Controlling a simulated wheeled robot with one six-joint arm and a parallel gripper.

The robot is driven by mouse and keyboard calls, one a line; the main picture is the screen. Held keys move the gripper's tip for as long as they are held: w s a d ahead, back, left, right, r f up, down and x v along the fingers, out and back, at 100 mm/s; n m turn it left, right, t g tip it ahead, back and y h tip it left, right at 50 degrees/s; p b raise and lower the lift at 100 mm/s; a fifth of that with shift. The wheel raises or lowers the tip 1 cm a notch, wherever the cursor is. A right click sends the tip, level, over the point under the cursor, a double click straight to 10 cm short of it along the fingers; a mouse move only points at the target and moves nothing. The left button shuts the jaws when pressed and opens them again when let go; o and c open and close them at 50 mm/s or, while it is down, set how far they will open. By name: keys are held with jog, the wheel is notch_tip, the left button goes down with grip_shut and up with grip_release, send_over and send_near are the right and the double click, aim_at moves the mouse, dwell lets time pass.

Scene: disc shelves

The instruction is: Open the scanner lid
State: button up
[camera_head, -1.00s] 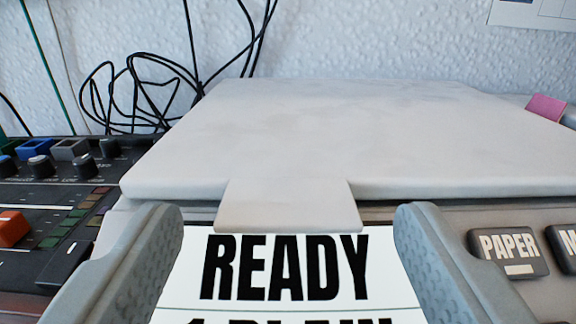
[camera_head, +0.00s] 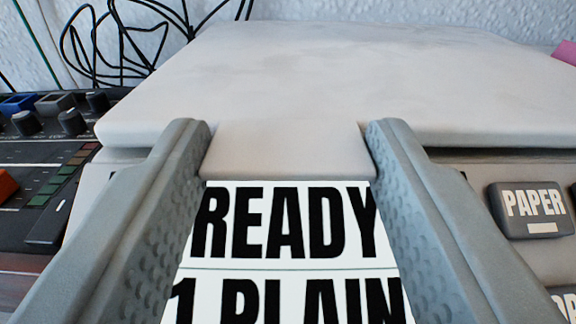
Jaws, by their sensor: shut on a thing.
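The scanner lid (camera_head: 330,75) is a pale grey-white flat cover lying closed on the scanner. Its front tab (camera_head: 285,150) sticks out toward me above a white display that reads "READY" and "1 PLAIN" (camera_head: 290,225). My gripper (camera_head: 288,150) has one grey finger on each side of the tab. The fingers are shut on the tab, with their tips along its left and right edges at the lid's front edge. The lower part of the display runs out of the picture.
A button marked "PAPER" (camera_head: 531,210) sits on the front panel at right. A dark control panel with knobs (camera_head: 72,122) stands at left. Black cables (camera_head: 115,45) hang on the white wall behind. A pink tab (camera_head: 566,53) shows at far right.

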jog(key=shift+w+r+g, duration=0.1)
jog(key=shift+r+g, duration=0.4)
jog(key=shift+r, duration=0.75)
jog(key=r+g, duration=0.1)
jog(key=r, duration=0.1)
jog(key=w+r+g, duration=0.1)
jog(key=r, duration=0.2)
jog(key=w+r+g, duration=0.3)
jog(key=w+r, duration=0.5)
jog(key=r, duration=0.3)
jog(key=shift+r, duration=0.2)
jog(key=o, duration=1.4)
jog(key=shift+s, duration=0.15)
